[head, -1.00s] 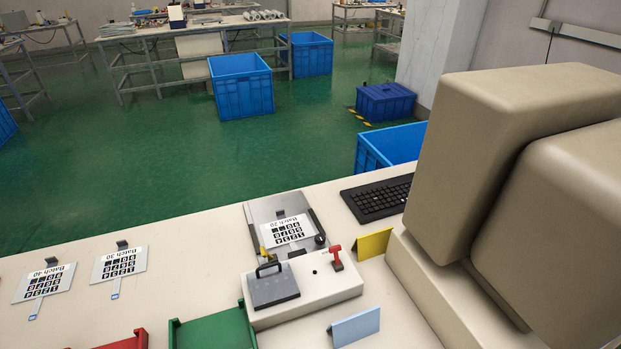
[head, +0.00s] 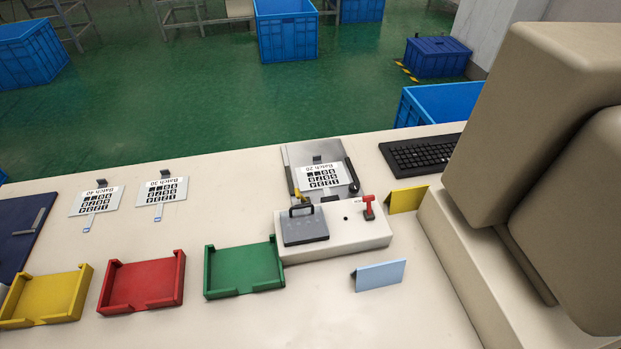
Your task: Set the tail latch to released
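A cream fixture box (head: 345,240) stands on the bench with a grey metal plate (head: 302,153) behind it. A keypad film (head: 321,178) labelled Batch 20 lies on the plate, with a small black clip (head: 317,159) at its far edge. A black knob (head: 354,188) is at the film's right, and a small yellow part (head: 298,195) at its near left. A red lever (head: 369,206) stands up on the box. A dark grey block with a handle (head: 305,230) sits on the box's left. No label shows which part is the tail latch. My gripper is not in view.
Batch 30 (head: 162,190) and Batch 40 (head: 96,201) films lie left. Green (head: 244,285), red (head: 142,308) and yellow (head: 45,317) trays line the front. A yellow card (head: 408,199), blue card (head: 380,276), keyboard (head: 420,155) and large beige casing (head: 540,130) are right.

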